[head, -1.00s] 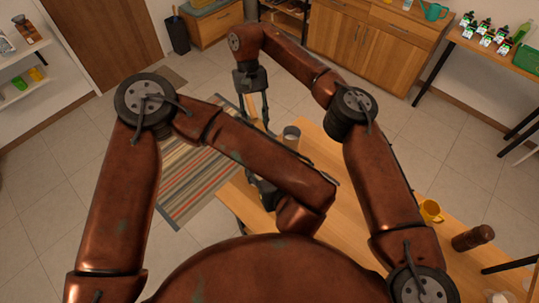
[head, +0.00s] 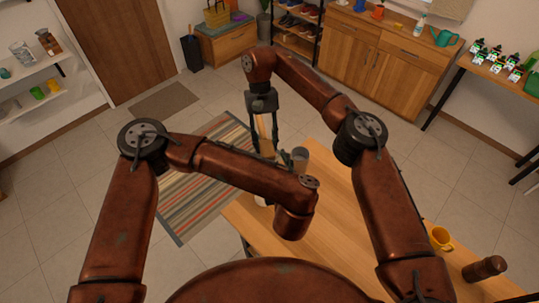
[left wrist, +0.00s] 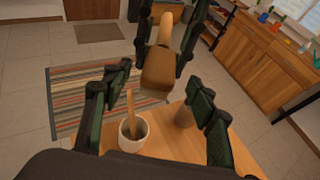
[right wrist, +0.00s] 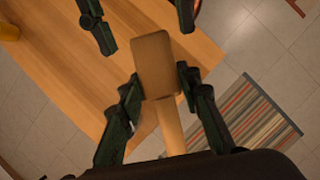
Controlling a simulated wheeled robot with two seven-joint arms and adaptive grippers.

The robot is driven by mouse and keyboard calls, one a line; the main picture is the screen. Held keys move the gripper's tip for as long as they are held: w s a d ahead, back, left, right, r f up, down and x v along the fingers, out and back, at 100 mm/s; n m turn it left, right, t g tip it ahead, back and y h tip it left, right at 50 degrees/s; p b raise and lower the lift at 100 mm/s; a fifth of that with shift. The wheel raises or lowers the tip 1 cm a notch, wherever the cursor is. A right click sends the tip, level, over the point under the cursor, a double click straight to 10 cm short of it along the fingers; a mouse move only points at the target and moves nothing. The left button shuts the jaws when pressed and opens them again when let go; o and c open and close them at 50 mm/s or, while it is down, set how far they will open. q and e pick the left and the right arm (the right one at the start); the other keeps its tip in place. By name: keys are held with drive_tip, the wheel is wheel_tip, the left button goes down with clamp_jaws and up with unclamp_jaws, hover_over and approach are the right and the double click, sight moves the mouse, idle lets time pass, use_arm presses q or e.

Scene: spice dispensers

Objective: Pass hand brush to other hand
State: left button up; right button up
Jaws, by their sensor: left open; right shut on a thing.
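The hand brush has a brown block head (left wrist: 158,70) and a pale wooden handle (left wrist: 166,28) in the left wrist view. My right gripper (right wrist: 160,80) is shut on it, and the head (right wrist: 153,62) sticks out past the fingertips in the right wrist view. The brush is held up in the air near the table's far end. My left gripper (left wrist: 158,76) is open, with its fingers spread on either side of the brush head's lower end; I cannot tell whether they touch it. In the head view my left forearm hides most of the left gripper.
Below is a wooden table (head: 330,215). A light pot (left wrist: 140,140) with a wooden stick and a grey cup (left wrist: 184,117) stand near its end. A yellow mug (head: 440,238) and a brown cylinder (head: 484,268) are farther right. A striped rug (head: 190,198) lies beyond.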

use_arm(q)
drive_tip(key=shift+x, duration=1)
drive_tip(key=shift+c, duration=0.5)
drive_tip(key=c, duration=1.1)
drive_tip(key=shift+c, duration=0.5)
use_arm(e)
drive_tip(key=o, duration=1.3)
drive_tip(key=shift+r, duration=0.15)
wheel_tip(320, 180, up, 10)
drive_tip(key=shift+f, duration=0.1)
